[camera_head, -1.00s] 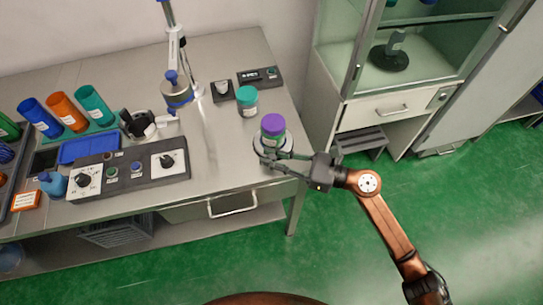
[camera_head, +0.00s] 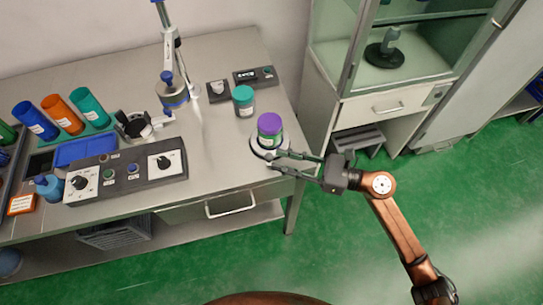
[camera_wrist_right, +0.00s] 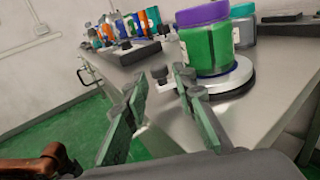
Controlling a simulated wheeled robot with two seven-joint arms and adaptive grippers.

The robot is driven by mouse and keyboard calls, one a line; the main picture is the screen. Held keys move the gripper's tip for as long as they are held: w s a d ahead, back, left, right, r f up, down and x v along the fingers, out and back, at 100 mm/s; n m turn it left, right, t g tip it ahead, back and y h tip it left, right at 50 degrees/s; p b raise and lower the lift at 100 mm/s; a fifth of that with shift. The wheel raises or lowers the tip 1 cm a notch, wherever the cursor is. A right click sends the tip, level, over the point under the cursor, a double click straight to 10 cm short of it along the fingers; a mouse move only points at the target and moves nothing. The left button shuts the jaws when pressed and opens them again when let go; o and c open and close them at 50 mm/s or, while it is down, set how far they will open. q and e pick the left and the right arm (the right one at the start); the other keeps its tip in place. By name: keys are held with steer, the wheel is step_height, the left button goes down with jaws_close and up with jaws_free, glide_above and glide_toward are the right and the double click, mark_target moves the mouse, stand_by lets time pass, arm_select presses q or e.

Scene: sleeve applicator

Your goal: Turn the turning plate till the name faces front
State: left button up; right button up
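A jar with a purple lid and green body (camera_head: 269,140) stands upright on the round turning plate (camera_head: 256,150) at the table's right front corner. In the right wrist view the jar (camera_wrist_right: 209,48) shows plain green with a dark vertical line, and a pale patch at its left edge; no readable name shows. The plate (camera_wrist_right: 238,80) has a pale top and a dark base. My right gripper (camera_head: 284,162) is open and empty at the plate's right front edge; contact cannot be told. Its two fingers (camera_wrist_right: 160,88) stand apart in the wrist view. My left gripper is out of view.
A teal-lidded jar (camera_head: 243,101) stands behind the plate, near a small black display box (camera_head: 254,76). A control panel (camera_head: 127,172) with knobs lies left. Coloured tubes (camera_head: 62,115) stand further left. A cabinet (camera_head: 385,105) is at the right. Floor before the table is clear.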

steer(key=v, duration=0.7)
steer(key=shift+s+d, duration=0.1)
steer(key=shift+d, duration=0.2)
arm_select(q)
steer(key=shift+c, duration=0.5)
